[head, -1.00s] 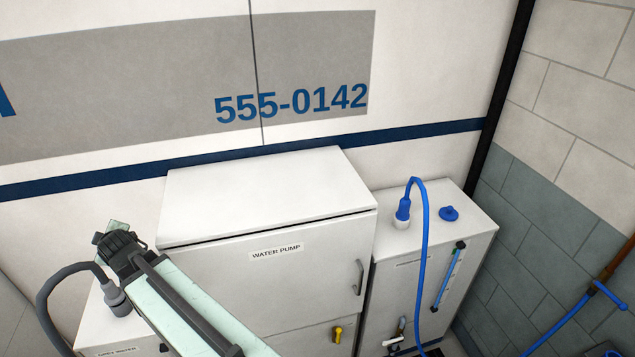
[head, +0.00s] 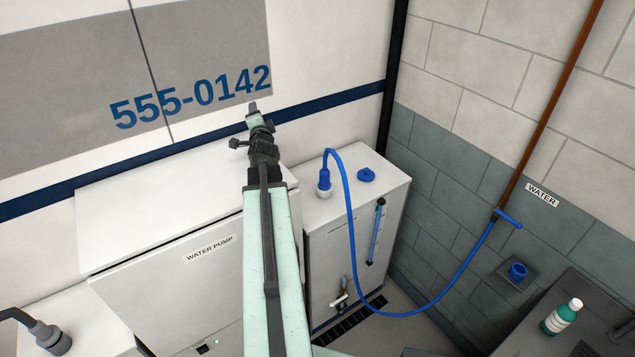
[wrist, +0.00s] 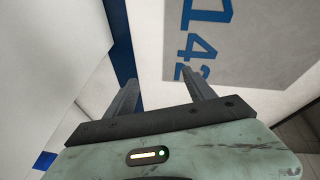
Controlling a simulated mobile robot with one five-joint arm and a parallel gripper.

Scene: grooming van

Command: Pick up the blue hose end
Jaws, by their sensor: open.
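The blue hose end (head: 324,180) stands upright in a white collar on top of the white tank cabinet (head: 392,188), right of the pump cabinet. From it the blue hose (head: 349,220) arches over, hangs down the cabinet front and rises to the pipe on the right. My gripper (head: 253,108) is raised to the left of the hose end, apart from it, and its jaws are hard to make out there. In the wrist view my gripper (wrist: 160,88) is open and empty, with the van wall behind it. The hose does not show in that view.
A blue cap (head: 366,175) lies beside the hose end. The water pump cabinet (head: 180,235) stands at left, a grey hose (head: 48,337) at lower left. The brown pipe (head: 550,105), blue socket (head: 516,271) and green bottle (head: 562,317) are at right.

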